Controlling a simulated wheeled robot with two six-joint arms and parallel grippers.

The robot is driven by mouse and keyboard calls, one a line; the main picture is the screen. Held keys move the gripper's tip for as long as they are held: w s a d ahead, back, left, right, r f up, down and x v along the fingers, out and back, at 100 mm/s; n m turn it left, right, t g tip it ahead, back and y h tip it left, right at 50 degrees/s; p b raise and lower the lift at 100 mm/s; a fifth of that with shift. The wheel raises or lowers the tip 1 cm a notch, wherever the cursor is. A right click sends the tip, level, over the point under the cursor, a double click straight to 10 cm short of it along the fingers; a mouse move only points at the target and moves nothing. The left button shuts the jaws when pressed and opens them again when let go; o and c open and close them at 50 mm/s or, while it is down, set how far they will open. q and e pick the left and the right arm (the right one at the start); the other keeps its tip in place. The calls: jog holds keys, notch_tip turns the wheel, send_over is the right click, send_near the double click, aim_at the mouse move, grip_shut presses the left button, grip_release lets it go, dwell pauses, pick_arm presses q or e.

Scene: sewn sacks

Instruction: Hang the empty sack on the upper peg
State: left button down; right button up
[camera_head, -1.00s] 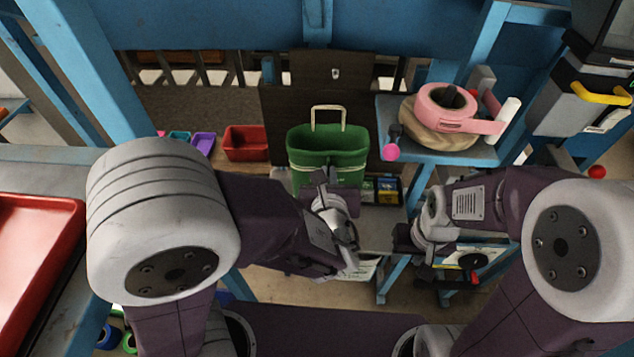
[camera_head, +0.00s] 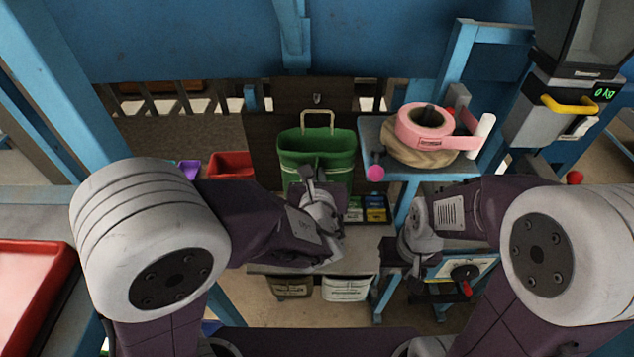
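The green sack (camera_head: 317,143) is upright with its mouth upward. Its pale loop handle (camera_head: 317,119) stands above the rim. The handle's top shows just below the peg in the picture and the two look apart; depth is hard to judge. My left gripper (camera_head: 308,182) is at the sack's lower front and appears shut on it, though the contact is partly hidden. My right gripper (camera_head: 393,256) is low on the right, away from the sack; its finger opening is unclear.
A blue shelf (camera_head: 385,133) right of the sack holds a pink tape roll (camera_head: 421,124) on a tan bundle (camera_head: 395,148). A pink ball (camera_head: 375,173) is at its front edge. A red bin (camera_head: 231,164) stands left. Small boxes (camera_head: 374,211) lie below.

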pick_arm(q)
send_near(317, 148)
jog(key=shift+x, duration=1.75)
jog(key=shift+w+f+p, duration=0.1)
jog(key=shift+w+p, duration=0.7)
jog(key=shift+w, duration=0.9)
jog(key=shift+w+f+b, duration=0.6)
jog(key=shift+b, duration=0.15)
jog(key=shift+f+b, duration=0.2)
jog(key=shift+b, duration=0.3)
jog(key=c, duration=1.5)
grip_release()
jog(key=shift+c, duration=0.2)
